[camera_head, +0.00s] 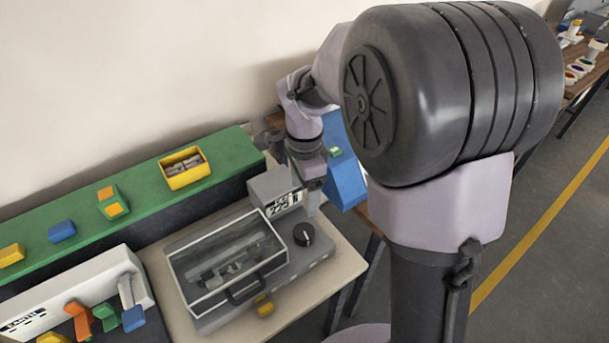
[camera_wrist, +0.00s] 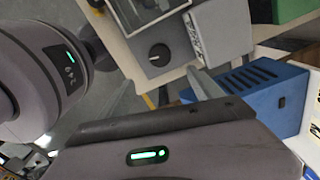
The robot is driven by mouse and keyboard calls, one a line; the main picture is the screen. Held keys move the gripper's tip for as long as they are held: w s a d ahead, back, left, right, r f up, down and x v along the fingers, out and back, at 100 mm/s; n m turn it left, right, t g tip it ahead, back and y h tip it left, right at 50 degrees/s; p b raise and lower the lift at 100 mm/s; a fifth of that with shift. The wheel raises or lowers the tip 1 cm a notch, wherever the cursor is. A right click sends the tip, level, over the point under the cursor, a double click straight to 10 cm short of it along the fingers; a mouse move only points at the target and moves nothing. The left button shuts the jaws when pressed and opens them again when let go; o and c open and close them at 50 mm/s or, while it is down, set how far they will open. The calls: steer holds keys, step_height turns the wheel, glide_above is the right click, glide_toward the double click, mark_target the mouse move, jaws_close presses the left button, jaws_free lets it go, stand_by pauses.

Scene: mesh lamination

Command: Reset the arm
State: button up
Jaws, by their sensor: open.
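My arm reaches over the bench from the right in the camera_head view. My gripper (camera_head: 314,198) hangs near the right side of a grey machine (camera_head: 318,250) with a clear lid, a dark knob and a display. In the camera_wrist view, my gripper (camera_wrist: 160,76) shows two separated pale fingers with nothing between them. The machine's knob (camera_wrist: 159,55) shows beyond the fingers. A blue vented box (camera_wrist: 250,92) is right of the fingers. Whether a finger touches the machine is not clear.
A green shelf (camera_head: 140,228) holds a yellow bin (camera_head: 186,178) and small coloured blocks. A white holder with coloured tools (camera_head: 85,315) stands at the lower left. The blue box (camera_head: 345,180) is behind my gripper. Open floor (camera_head: 560,240) lies to the right.

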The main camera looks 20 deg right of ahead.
steer(key=shift+r, duration=1.1)
steer(key=s+a+r+n+t+y+b, duration=0.1)
steer(key=s+a+r+n+t, duration=0.1)
steer(key=s+n, duration=0.4)
steer(key=s+a+r+n+t+y+b, duration=0.1)
steer(key=s+r+n, duration=0.5)
steer(key=s, duration=0.7)
steer(key=a+t, duration=0.1)
steer(key=t, duration=0.1)
steer(key=shift+n+t+b, duration=0.3)
steer(key=shift+t+b, duration=0.05)
steer(key=shift+t, duration=0.05)
